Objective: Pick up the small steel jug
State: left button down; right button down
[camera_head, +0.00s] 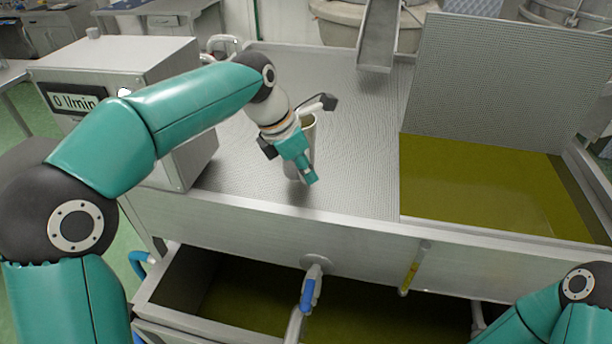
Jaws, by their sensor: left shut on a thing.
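The small steel jug (309,131) is in the middle of the head view, over the perforated steel tray surface. My left gripper (302,172) comes down on it from the left and is shut on it. The gripper and wrist hide much of the jug; its upper rim and right side show. I cannot tell whether its base touches the surface.
A steel box with a "0 l/min" display (74,101) stands left of the jug. A steel chute (378,38) hangs at the back. Olive-green liquid (480,185) fills the basin at right. A blue-handled valve (308,293) juts from the front wall. The perforated surface (360,150) right of the jug is clear.

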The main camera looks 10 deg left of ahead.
pick_arm(q)
notch_tip(320, 180, up, 13)
jog(key=p, duration=0.3)
jog(key=shift+r+p, duration=0.85)
jog(key=shift+r, duration=0.85)
jog(key=shift+r, duration=0.1)
